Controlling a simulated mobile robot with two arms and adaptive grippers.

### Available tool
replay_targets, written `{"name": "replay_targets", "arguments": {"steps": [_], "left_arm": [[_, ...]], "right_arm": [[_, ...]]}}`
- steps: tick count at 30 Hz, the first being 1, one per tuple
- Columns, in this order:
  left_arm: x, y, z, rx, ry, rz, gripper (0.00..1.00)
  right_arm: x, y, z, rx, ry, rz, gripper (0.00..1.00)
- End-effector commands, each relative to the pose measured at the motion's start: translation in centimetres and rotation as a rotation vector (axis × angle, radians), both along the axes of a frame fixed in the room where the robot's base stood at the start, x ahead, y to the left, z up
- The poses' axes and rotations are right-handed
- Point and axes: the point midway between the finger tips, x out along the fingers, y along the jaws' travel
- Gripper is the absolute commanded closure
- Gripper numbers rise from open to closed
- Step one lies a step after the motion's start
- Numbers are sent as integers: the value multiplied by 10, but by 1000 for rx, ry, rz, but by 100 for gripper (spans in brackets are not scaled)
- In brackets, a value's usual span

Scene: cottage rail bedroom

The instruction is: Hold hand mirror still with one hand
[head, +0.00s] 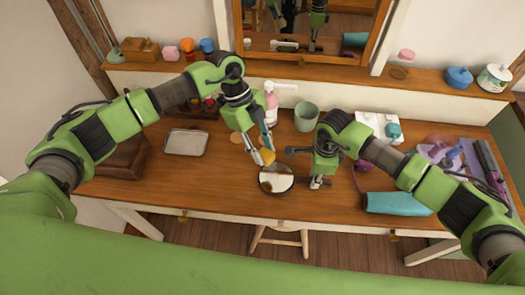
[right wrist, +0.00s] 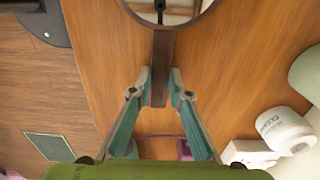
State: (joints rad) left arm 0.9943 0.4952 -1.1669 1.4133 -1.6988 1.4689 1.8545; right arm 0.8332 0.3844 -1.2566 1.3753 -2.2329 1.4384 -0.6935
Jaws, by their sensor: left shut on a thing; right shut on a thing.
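The round hand mirror (head: 277,188) has a dark rim and is near the front middle of the table. My right gripper (head: 318,184) is shut on its brown handle. In the right wrist view, the handle (right wrist: 162,60) runs between the fingertips (right wrist: 156,88), and only the lower part of the round frame shows at the top. My left gripper (head: 264,157) is shut on a small yellow-orange piece (head: 268,156) just above the mirror's far edge. Whether that piece touches the glass I cannot tell.
The wooden table (head: 225,190) bears a silver tray (head: 186,142) at left, and a pink bottle (head: 271,105) and a green cup (head: 306,116) behind the mirror. A teal cylinder (head: 398,203) lies at right, near a purple tray (head: 440,150). A stool (head: 278,237) stands in front.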

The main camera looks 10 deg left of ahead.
Motion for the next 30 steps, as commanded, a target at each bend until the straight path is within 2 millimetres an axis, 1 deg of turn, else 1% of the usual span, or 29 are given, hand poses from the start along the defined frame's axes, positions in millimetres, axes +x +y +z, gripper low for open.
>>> {"name": "replay_targets", "arguments": {"steps": [11, 16, 20, 30], "left_arm": [[0, 0, 0, 0, 0, 0, 90], [-1, 0, -6, 1, 2, -1, 90], [-2, 0, -17, 0, 3, 1, 90], [-5, 0, -56, 0, 2, 1, 90]], "right_arm": [[0, 0, 0, 1, -1, 0, 100], [0, 0, 0, 1, -1, 0, 100], [0, 0, 0, 1, -1, 0, 100], [0, 0, 0, 1, -1, 0, 100]]}}
